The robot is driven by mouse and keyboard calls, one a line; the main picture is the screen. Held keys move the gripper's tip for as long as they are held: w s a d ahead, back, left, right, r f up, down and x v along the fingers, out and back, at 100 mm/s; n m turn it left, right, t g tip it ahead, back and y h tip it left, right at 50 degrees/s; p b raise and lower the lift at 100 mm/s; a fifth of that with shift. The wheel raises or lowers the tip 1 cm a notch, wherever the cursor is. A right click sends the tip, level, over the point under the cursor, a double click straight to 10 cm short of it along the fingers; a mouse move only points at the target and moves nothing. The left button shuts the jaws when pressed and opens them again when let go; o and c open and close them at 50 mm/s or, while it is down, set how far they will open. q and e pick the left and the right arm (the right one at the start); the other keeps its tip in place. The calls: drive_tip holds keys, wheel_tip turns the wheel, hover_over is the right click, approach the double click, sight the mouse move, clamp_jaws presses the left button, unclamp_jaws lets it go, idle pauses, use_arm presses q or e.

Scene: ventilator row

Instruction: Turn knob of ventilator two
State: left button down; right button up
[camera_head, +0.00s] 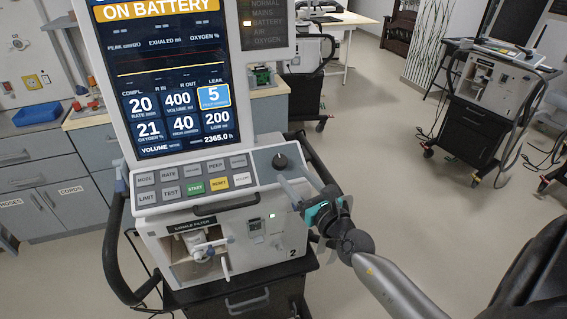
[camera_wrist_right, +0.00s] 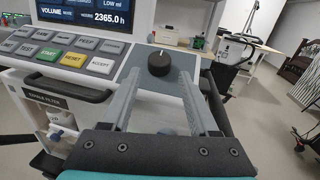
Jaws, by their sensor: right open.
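Ventilator two (camera_head: 280,258) stands in front of me, with the number 2 on its lower front and a lit screen (camera_head: 165,75) above. Its black knob (camera_head: 280,160) is at the right end of the sloped button panel. My right gripper (camera_head: 292,190) is open, just in front of and below the knob. In the right wrist view the knob (camera_wrist_right: 159,63) shows beyond and between the two grey fingers (camera_wrist_right: 160,100), with a white mark at its top. I see no contact between the fingers and the knob. My left gripper is not in view.
A push bar (camera_wrist_right: 50,88) runs below the buttons on the ventilator front, left of my fingers. Another ventilator cart (camera_head: 485,100) stands at the right back. Cabinets with a blue tray (camera_head: 38,114) are at the left. The floor (camera_head: 400,150) to the right is mostly free.

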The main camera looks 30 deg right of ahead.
sight(283, 164)
drive_tip(key=shift+w+d, duration=0.2)
drive_tip(key=shift+w, duration=2.8)
clamp_jaws()
